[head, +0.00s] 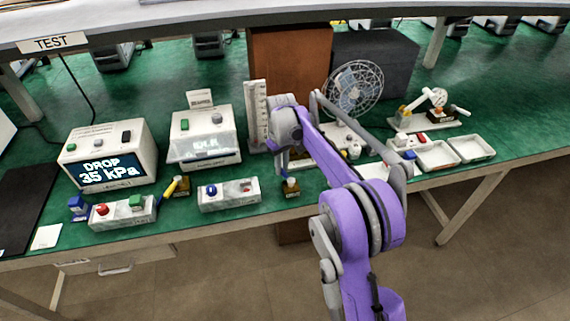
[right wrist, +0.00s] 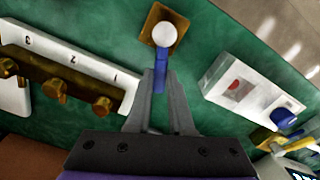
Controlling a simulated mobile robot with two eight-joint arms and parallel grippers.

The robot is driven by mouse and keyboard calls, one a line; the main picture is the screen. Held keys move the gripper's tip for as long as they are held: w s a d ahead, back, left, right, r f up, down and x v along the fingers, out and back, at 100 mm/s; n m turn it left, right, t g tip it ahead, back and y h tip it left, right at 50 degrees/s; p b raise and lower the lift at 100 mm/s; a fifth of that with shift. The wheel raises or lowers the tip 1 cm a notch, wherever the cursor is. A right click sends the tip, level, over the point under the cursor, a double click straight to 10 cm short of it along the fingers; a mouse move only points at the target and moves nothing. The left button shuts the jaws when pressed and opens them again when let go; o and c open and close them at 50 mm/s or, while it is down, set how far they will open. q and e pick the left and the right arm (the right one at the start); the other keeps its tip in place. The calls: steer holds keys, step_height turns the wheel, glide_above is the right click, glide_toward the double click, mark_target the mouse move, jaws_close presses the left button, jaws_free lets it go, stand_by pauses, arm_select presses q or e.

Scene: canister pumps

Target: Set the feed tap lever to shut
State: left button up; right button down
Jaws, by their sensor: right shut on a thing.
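A small tap with a brass-brown square base (head: 291,187) stands near the table's front edge, below my right gripper (head: 287,173). In the right wrist view the same base (right wrist: 151,27) carries a round white cap and a blue lever (right wrist: 161,62). My right gripper (right wrist: 161,82) is shut on the blue lever, with its fingers on either side of it. The lever lies in line with the fingers. Another tap with a yellow lever (head: 170,187) stands further left. I cannot read which tap is labelled feed. My left gripper is out of view.
A grey block with a blue knob (head: 228,194) sits just left of the held tap. Two display boxes, one reading DROP 35 kPa (head: 108,157), stand further left. A white marked panel with brass pegs (right wrist: 70,75) is close to my right gripper. Trays (head: 470,148) lie at right.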

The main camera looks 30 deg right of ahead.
steer(key=shift+a+n, duration=0.3)
steer(key=shift+n, duration=0.4)
steer(key=c, duration=0.8)
jaws_free()
steer(key=shift+s, duration=0.1)
step_height(320, 180, up, 11)
steer(key=p, duration=0.1)
steer(key=shift+f, duration=0.1)
